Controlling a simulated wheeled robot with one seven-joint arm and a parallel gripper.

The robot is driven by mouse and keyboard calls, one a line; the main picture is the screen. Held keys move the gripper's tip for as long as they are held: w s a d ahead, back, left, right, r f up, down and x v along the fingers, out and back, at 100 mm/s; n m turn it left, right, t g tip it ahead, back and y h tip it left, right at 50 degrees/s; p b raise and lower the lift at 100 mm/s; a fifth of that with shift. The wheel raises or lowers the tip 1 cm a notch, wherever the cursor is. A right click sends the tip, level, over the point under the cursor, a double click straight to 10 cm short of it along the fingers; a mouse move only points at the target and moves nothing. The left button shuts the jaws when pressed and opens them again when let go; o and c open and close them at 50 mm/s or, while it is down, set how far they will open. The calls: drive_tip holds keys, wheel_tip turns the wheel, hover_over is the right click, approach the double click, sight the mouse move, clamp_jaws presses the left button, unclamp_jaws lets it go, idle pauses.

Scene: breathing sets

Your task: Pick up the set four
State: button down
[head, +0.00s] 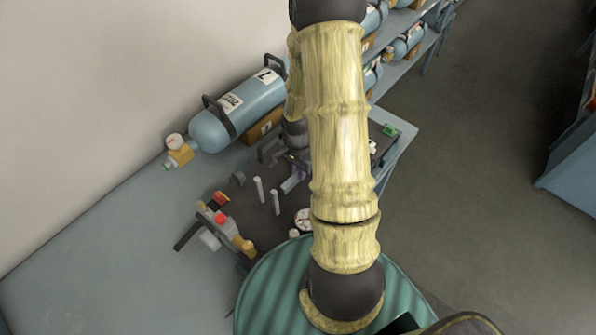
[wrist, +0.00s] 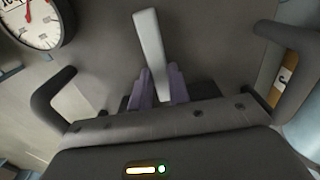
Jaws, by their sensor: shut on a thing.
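My gripper (wrist: 158,88) has purple fingertips and is shut on a pale grey bar (wrist: 150,45), which stands out past the fingertips in the wrist view. In the head view my gripper (head: 294,182) is low over the dark board on the table, partly hidden by my arm. A blue cylinder set (head: 240,112) with black handles, white labels and a gauge lies on the table at the back. More blue cylinders (head: 402,44) lie on the shelves at upper right. I cannot read which one is number four.
The dark board (head: 245,212) carries two pale upright posts (head: 268,196), a round gauge (head: 303,218) and a valve assembly with red knobs (head: 222,220). The grey-blue table (head: 120,265) is clear at left. Floor is open at right, beside a blue bench (head: 570,160).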

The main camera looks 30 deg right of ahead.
wheel_tip(320, 180, up, 10)
drive_tip(key=shift+b, duration=0.3)
drive_tip(key=shift+w+f, duration=0.1)
drive_tip(key=shift+f, duration=0.05)
idle(0.7)
